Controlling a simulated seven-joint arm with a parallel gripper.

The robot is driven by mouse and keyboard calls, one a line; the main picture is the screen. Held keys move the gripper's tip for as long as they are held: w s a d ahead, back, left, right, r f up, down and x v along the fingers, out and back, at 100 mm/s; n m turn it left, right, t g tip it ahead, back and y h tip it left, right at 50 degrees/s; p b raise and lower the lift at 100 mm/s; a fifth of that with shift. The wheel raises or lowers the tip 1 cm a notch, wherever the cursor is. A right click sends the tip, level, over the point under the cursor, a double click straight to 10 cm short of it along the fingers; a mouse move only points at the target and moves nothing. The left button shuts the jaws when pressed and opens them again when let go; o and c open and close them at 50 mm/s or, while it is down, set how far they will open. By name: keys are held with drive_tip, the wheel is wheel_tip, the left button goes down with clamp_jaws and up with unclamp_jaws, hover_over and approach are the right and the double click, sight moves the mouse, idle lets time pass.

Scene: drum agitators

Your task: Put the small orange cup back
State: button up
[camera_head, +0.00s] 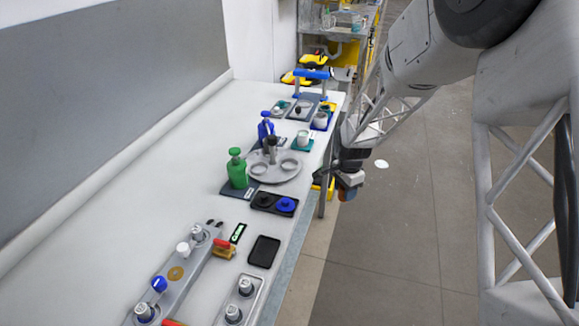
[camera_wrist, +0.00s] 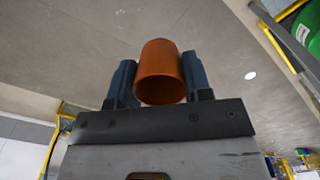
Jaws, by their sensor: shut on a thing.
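The small orange cup (camera_wrist: 159,55) is between the two dark fingers of my gripper (camera_wrist: 160,88) in the wrist view, with its round open end towards the camera. The gripper is shut on it. In the head view my gripper (camera_head: 349,180) hangs beyond the right edge of the white table (camera_head: 130,205), over the floor. The cup is clear of the table. Whether it holds anything cannot be told.
A round grey tray (camera_head: 262,178) stands mid-table beside a green bottle (camera_head: 238,172). A white cup on a teal mat (camera_head: 294,147) and another on a blue mat (camera_head: 326,127) stand near the right edge. An empty black tray (camera_head: 263,252) lies in front.

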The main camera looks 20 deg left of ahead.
drive_tip(key=s+a+r+m, duration=0.4)
drive_tip(key=s+a+r, duration=0.6)
drive_tip(key=s+r, duration=0.2)
drive_tip(key=shift+s+a+r+m, duration=0.3)
drive_tip(key=shift+a+r, duration=0.1)
drive_tip(key=shift+r, duration=0.15)
drive_tip(key=shift+w+a, duration=0.1)
drive_tip(key=shift+w, duration=0.1)
drive_tip(key=w+a, duration=0.2)
drive_tip(key=w, duration=0.2)
drive_tip(key=w+a+f, duration=0.1)
drive_tip(key=w+a, duration=0.2)
drive_tip(key=w, duration=0.2)
drive_tip(key=w+a, duration=0.3)
drive_tip(key=w, duration=0.1)
drive_tip(key=shift+w+f, duration=0.2)
drive_tip(key=shift+f, duration=0.05)
drive_tip(key=shift+f, duration=1.75)
drive_tip(key=shift+f, duration=0.1)
